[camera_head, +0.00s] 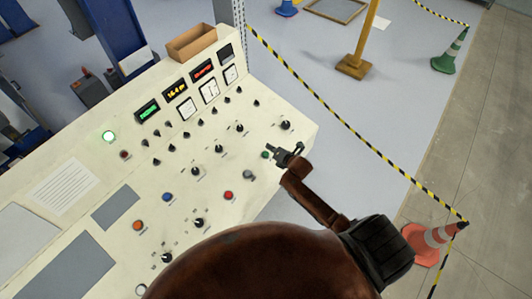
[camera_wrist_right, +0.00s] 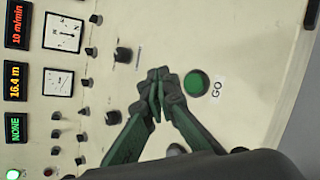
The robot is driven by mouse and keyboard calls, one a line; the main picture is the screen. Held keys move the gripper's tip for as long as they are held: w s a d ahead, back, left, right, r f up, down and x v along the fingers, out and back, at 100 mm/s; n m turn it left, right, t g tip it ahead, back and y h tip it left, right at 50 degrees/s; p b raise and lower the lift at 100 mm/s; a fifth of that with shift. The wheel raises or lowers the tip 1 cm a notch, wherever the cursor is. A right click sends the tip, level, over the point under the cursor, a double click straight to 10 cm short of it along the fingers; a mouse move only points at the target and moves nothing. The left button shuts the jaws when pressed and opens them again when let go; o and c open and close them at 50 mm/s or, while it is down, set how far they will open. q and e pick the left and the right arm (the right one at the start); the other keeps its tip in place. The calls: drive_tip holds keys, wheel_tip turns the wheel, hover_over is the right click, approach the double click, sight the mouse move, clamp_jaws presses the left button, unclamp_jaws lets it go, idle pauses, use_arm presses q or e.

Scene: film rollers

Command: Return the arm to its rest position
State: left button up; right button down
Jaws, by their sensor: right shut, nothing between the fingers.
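My right arm reaches in from the bottom right of the head view, over the right end of a cream control panel (camera_head: 100,200). My right gripper (camera_head: 274,153) is shut and empty, with its fingertips beside a green button. In the right wrist view the shut fingertips (camera_wrist_right: 157,90) show in front of the panel face. The green button (camera_wrist_right: 196,83), labelled GO, lies just to their right, and it is not covered by the fingers. I cannot tell how far the fingertips are from the panel surface. My left gripper is not in either view.
Several black knobs (camera_head: 285,125), a red button (camera_head: 228,195) and a blue button (camera_head: 167,197) sit on the panel. A brown open box (camera_head: 192,43) stands on its top edge. Yellow-black tape (camera_head: 335,113) runs past the panel to an orange cone (camera_head: 427,240).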

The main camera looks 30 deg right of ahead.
idle(0.7)
drive_tip(key=s+a+r+m+g, duration=0.1)
drive_tip(key=s+r+m+g, duration=0.15)
drive_tip(key=s+m, duration=0.8)
drive_tip(key=s+a+r+m+g+h, duration=0.1)
drive_tip(key=s+m+g, duration=0.2)
drive_tip(key=s+m, duration=0.7)
drive_tip(key=s+a+r+m+g, duration=0.1)
drive_tip(key=s+r+m+g, duration=0.35)
drive_tip(key=s, duration=1.05)
wheel_tip(320, 180, down, 44)
drive_tip(key=s+a+b, duration=0.1)
drive_tip(key=s+b, duration=0.1)
drive_tip(key=b, duration=0.8)
drive_tip(key=s+f+b, duration=0.7)
drive_tip(key=s+f, duration=1.2)
drive_tip(key=f, duration=0.4)
drive_tip(key=shift+s+f+g, duration=0.2)
drive_tip(key=shift+f+g, duration=0.1)
drive_tip(key=shift+a, duration=0.1)
